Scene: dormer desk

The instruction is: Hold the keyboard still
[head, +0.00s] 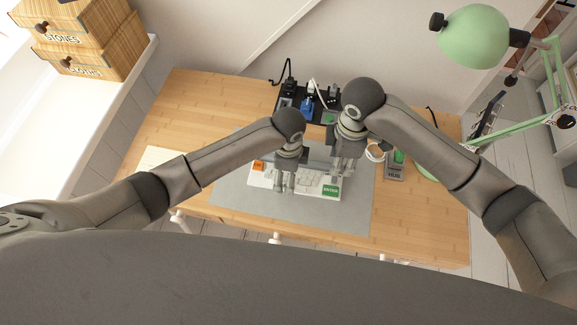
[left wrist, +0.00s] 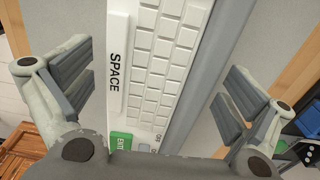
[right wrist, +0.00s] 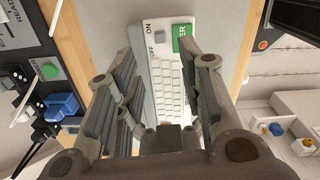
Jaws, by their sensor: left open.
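The white keyboard (head: 308,183) lies on the grey desk mat (head: 225,190); its green ENTER key (head: 331,191) is at the right end. My right gripper (head: 343,170) is above the keyboard's far right part. In the right wrist view its fingers are apart and empty, with the keyboard (right wrist: 168,80) and an ON/OFF switch seen between and beyond them.
A black power strip (head: 318,112) with a blue plug (head: 307,105) and cables lies behind the keyboard. A grey hub box (head: 394,172) is to the right. A green lamp (head: 472,36) reaches in at upper right. The wooden desk (head: 195,95) is clear at the back left.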

